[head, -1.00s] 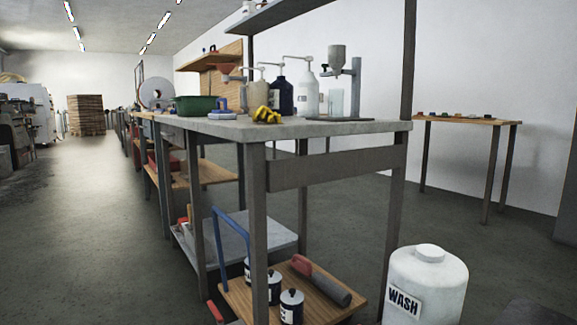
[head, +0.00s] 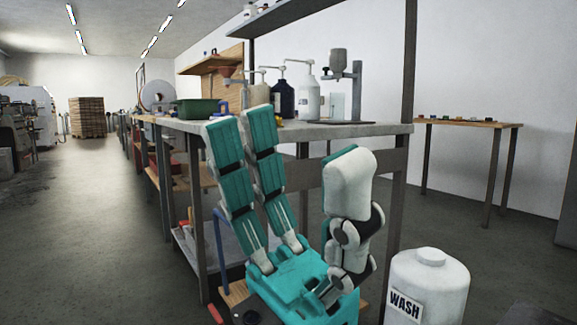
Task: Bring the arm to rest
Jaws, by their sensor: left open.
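My left gripper (head: 296,140), teal and white, stands large in the middle foreground with its fingers pointing up. Two long fingers are on the left and a bent, thicker white-tipped finger is on the right. It is open, with nothing between the fingers. It is in front of the end of the workbench (head: 375,129) and hides part of the bench's top, legs and lower shelf. I cannot tell whether it touches the bench. My right gripper is not in view.
A white WASH container (head: 432,285) stands on the floor to the right of the gripper. Pump bottles (head: 307,100) and a green bin (head: 195,108) are on the bench. A wooden table (head: 470,123) stands at the back right. The aisle floor (head: 85,220) on the left is clear.

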